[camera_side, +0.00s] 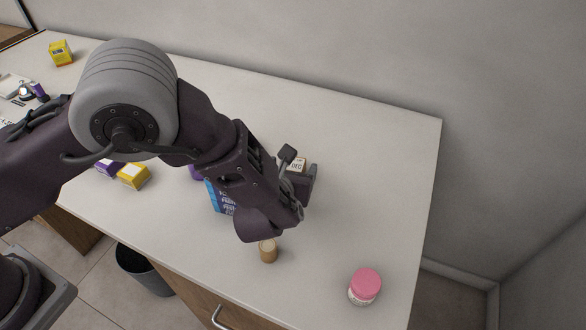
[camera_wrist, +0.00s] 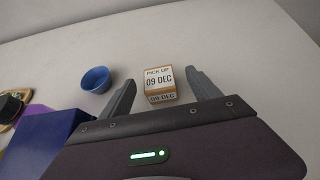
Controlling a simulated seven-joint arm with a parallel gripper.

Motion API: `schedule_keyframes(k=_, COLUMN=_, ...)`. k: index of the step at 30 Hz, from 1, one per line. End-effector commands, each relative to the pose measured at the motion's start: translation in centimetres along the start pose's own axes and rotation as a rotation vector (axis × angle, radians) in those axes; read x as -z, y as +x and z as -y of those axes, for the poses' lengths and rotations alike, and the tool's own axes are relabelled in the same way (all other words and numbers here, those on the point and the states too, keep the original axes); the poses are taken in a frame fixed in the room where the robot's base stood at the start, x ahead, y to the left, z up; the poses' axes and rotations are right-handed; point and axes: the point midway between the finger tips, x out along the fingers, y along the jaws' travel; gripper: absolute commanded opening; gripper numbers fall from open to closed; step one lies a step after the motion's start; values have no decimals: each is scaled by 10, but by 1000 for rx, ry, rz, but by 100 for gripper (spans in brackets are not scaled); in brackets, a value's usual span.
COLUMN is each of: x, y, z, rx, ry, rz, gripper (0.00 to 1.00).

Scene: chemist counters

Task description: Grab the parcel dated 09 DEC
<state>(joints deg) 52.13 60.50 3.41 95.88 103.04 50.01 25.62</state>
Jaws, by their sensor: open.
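The parcel dated 09 DEC (camera_wrist: 159,83) is a small tan box with a white label reading "PICK UP 09 DEC". In the wrist view it stands on the counter between the two fingers of my gripper (camera_wrist: 166,90), which is open. Gaps show on both sides of the parcel, so the fingers look apart from it. In the side view only the parcel's top and part of its label (camera_side: 297,164) show beside my gripper (camera_side: 302,180); the rest is hidden behind the gripper.
A blue bowl (camera_wrist: 96,79) stands left of the parcel. A blue box (camera_side: 219,198), a tan-capped bottle (camera_side: 268,252) and a pink-lidded jar (camera_side: 364,287) are near my arm. The counter (camera_side: 385,170) right of my gripper is clear.

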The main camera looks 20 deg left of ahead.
Motion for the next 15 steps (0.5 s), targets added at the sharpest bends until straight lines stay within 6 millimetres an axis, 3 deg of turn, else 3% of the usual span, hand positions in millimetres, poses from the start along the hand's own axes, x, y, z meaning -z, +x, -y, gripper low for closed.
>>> schedule_keyframes(k=5, x=3, y=30, z=-3, rx=-1, ry=-2, rz=1, gripper=72)
schedule_keyframes(k=12, x=3, y=35, z=-3, rx=0, ry=-1, rz=0, gripper=72)
schedule_keyframes(k=13, x=2, y=35, z=-3, rx=0, ry=-1, rz=0, gripper=70)
schedule_keyframes(k=15, x=2, y=35, z=-3, rx=0, ry=-1, rz=0, gripper=56)
